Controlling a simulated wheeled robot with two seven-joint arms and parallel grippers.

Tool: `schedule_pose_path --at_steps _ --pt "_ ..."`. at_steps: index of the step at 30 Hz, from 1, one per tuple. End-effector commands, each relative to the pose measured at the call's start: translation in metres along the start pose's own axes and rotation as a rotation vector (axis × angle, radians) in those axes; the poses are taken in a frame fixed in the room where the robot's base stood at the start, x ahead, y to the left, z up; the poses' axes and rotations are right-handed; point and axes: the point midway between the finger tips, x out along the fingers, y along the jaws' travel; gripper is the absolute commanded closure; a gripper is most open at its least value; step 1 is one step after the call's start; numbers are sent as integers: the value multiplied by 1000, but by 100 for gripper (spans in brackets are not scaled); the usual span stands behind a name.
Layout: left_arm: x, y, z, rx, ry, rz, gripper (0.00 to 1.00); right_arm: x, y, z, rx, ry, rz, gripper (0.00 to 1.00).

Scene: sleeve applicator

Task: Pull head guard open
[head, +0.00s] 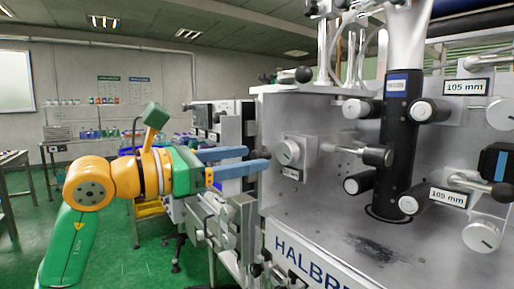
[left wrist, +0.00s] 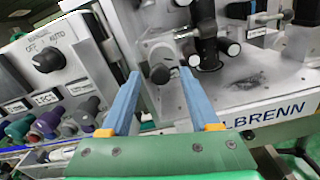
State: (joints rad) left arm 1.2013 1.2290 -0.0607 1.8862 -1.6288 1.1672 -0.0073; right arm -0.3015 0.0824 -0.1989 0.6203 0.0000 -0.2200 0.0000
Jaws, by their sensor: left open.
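The sleeve applicator's grey machine head fills the right of the head view, with a metal face plate (head: 330,200) lettered HALBRENN and a black upright column (head: 398,140). I cannot tell which part is the head guard; no separate guard panel or its edge shows clearly. In the left wrist view, the open fingers (left wrist: 160,73) frame a dark round knob (left wrist: 160,74); contact cannot be told. My right gripper is not in view.
A control box with a selector switch (left wrist: 46,61) and several coloured buttons sits left in the left wrist view. Black-and-white rollers (head: 430,110) and knobs crowd the machine's right side. Green floor (head: 120,255) lies open at the left; a bench with bottles stands behind.

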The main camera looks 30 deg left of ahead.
Motion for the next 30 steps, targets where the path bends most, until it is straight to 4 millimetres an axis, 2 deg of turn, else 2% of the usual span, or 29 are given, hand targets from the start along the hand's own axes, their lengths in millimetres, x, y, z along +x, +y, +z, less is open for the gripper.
schedule_pose_path --at_steps 1,4,11,14,18,19,30 --pt "8 0 4 -3 0 -4 38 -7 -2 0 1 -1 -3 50" --pt "17 0 2 -2 0 -2 38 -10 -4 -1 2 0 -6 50" --pt "20 0 -1 -2 0 0 38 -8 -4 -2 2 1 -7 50" --pt "20 0 -1 -2 0 0 60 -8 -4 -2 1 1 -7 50" --pt "20 0 -1 -2 0 0 98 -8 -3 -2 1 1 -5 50" --pt "20 0 0 -2 0 0 100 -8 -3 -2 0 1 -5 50" --pt "20 0 0 -2 0 -1 100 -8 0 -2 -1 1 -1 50"
